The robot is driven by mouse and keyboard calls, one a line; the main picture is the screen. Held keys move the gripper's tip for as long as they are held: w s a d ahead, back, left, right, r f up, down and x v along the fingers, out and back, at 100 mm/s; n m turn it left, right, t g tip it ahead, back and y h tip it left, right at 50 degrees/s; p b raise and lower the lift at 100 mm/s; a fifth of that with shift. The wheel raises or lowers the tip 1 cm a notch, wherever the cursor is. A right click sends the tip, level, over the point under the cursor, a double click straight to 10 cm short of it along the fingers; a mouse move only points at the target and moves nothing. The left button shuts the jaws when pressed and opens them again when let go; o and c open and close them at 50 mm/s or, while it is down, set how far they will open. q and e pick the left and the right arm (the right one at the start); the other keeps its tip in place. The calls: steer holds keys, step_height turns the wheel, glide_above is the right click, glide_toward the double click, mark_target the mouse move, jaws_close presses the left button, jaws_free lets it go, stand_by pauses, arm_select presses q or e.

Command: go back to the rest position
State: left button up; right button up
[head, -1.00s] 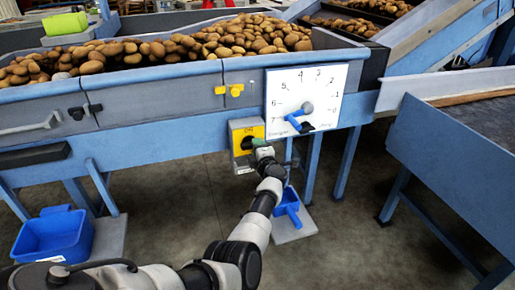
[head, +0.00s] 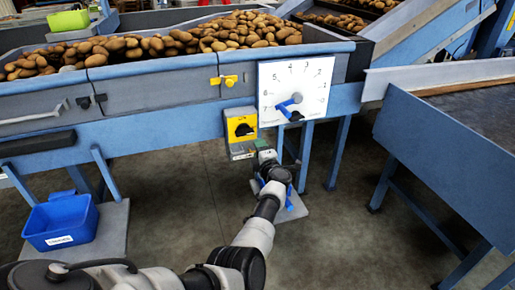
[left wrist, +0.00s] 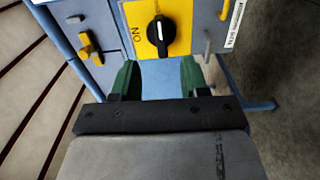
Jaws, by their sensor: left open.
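My left gripper (head: 262,153) is just below the yellow switch plate (head: 241,127) on the front of the blue grader. In the left wrist view, the green fingers of the same gripper (left wrist: 160,80) are apart with nothing between them. The black rotary knob (left wrist: 161,34) on the yellow plate is beyond the fingertips and clear of them. The word ON shows on the plate beside the knob. My right gripper is in neither view.
A white dial board (head: 325,73) with a blue-grey pointer hangs right of the switch. Potatoes (head: 180,42) fill the trough above. A blue bin (head: 60,222) stands at lower left, and a blue-sided table (head: 440,150) at right. The floor (head: 330,240) between is open.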

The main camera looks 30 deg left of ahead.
arm_select(q)
steer(key=shift+s+d, duration=0.25)
steer(key=shift+d, duration=0.05)
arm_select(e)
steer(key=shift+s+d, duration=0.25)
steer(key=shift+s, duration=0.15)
arm_select(q)
steer(key=shift+f, duration=0.1)
